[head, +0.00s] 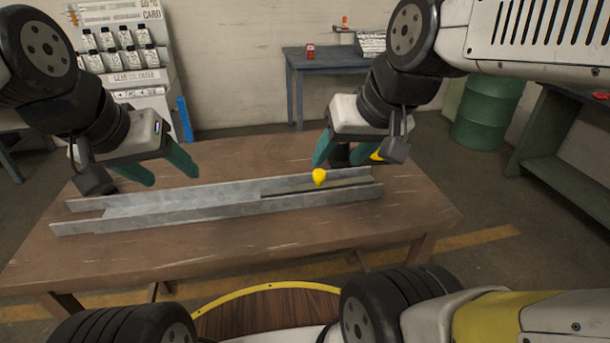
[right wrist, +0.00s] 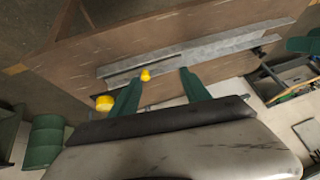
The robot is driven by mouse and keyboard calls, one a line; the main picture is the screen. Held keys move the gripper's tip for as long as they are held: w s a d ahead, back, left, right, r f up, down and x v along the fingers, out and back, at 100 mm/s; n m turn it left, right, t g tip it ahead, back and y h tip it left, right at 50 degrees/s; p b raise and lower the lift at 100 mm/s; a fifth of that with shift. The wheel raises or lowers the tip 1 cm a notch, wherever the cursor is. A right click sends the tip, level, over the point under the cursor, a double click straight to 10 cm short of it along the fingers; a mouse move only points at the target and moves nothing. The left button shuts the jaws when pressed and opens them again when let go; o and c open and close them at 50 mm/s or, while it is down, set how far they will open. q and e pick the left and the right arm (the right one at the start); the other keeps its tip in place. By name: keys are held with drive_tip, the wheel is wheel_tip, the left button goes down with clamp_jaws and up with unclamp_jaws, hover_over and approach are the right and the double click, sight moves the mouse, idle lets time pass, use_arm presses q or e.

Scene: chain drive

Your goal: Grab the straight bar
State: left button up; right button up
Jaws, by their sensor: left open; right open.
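A long, straight grey metal bar (head: 190,204), shaped like a channel, lies across the wooden table. I cannot tell whether it is one piece or two laid side by side. It also shows in the right wrist view (right wrist: 205,48), beyond the fingers. My left gripper (head: 162,170) is open and empty above and behind the bar's left part. My right gripper (head: 342,154) is open above and behind its right part; its fingers also show in the right wrist view (right wrist: 160,88). A small yellow piece (head: 319,177) is by the bar's right part.
The wooden table (head: 210,265) has free room in front of the bar. Another yellow piece (head: 377,156) is partly hidden behind my right gripper. A grey side table (head: 325,58), a bottle rack (head: 125,60) and a green drum (head: 487,112) stand farther back.

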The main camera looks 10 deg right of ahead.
drive_tip(key=shift+o, duration=0.2)
drive_tip(key=shift+w, duration=0.1)
drive_tip(key=m+g+h, duration=0.2)
drive_tip(key=m+g, duration=0.4)
drive_tip(key=m, duration=0.3)
hover_over(319, 171)
drive_tip(key=f, duration=1.3)
drive_tip(key=shift+s+f, duration=0.2)
drive_tip(key=shift+s, duration=0.1)
drive_tip(key=shift+w+f, duration=0.15)
drive_tip(key=shift+f, duration=0.15)
wheel_tip(319, 171, down, 8)
drive_tip(key=shift+r, duration=0.15)
clamp_jaws()
drive_tip(key=shift+w+r, duration=0.1)
drive_tip(key=shift+w, duration=0.05)
